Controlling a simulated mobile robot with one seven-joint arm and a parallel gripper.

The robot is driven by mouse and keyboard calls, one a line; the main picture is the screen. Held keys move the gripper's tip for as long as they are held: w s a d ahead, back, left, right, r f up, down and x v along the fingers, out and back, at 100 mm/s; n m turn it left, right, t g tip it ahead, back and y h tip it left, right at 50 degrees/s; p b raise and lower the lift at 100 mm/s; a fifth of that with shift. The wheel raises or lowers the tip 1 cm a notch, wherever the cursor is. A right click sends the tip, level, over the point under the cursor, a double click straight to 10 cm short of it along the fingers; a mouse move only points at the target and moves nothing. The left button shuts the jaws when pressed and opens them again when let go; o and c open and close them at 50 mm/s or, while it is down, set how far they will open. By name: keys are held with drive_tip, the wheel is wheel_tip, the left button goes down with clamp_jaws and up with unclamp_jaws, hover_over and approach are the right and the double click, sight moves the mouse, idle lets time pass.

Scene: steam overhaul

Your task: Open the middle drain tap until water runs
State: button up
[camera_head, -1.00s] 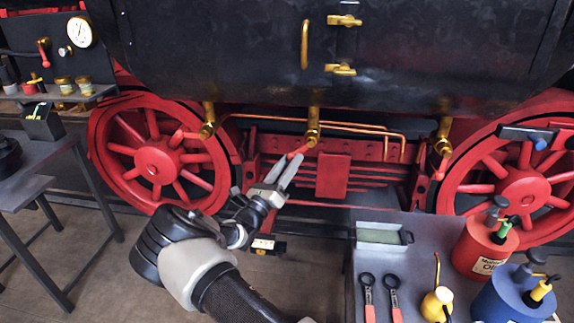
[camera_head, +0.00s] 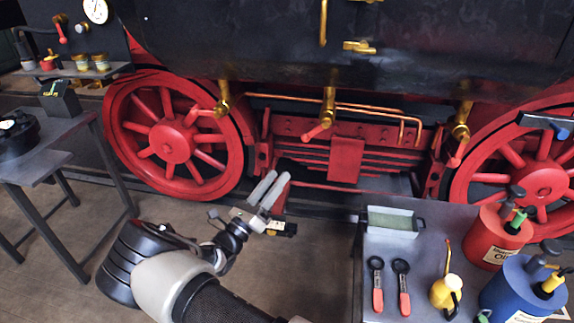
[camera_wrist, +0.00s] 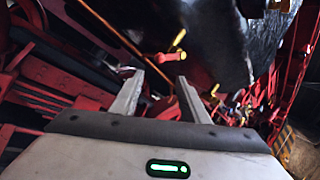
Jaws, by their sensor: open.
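The middle drain tap (camera_head: 328,104) is a brass tap hanging under the black boiler casing. Its red lever (camera_head: 317,131) points down and to the left. No water shows below it. My gripper (camera_head: 279,177) is below and to the left of the tap, clear of it, with its two pale fingers apart and nothing between them. In the wrist view, a red lever (camera_wrist: 171,57) on a brass tap, apparently the middle one, lies beyond the open fingertips (camera_wrist: 160,79). A left tap (camera_head: 222,101) and a right tap (camera_head: 461,128) hang on either side.
Red spoked wheels (camera_head: 172,143) flank the taps. A grey table (camera_head: 340,282) at front right holds a tray (camera_head: 392,221), two red-handled wrenches (camera_head: 377,290), a yellow oiler (camera_head: 445,292) and oil cans (camera_head: 497,238). A dark bench (camera_head: 60,140) stands at left. Floor between is free.

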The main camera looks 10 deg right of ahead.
sight(314, 133)
drive_tip(key=shift+v, duration=1.6)
drive_tip(key=w+d+r+m+g+y+b, duration=0.1)
drive_tip(key=w+d+r+m+g+b, duration=0.1)
drive_tip(key=w+r+m+g+b, duration=0.55)
drive_tip(key=w+d+b, duration=0.2)
drive_tip(key=d, duration=0.2)
drive_tip(key=w+d+m+t+b, duration=0.1)
drive_tip(key=w+d+b, duration=0.1)
drive_tip(key=d, duration=0.3)
drive_tip(key=w+d+m+t+b, duration=0.1)
drive_tip(key=w+d+b, duration=0.1)
drive_tip(key=w+d, duration=0.2)
drive_tip(key=shift+d+r, duration=0.15)
drive_tip(key=shift+d, duration=0.2)
clamp_jaws()
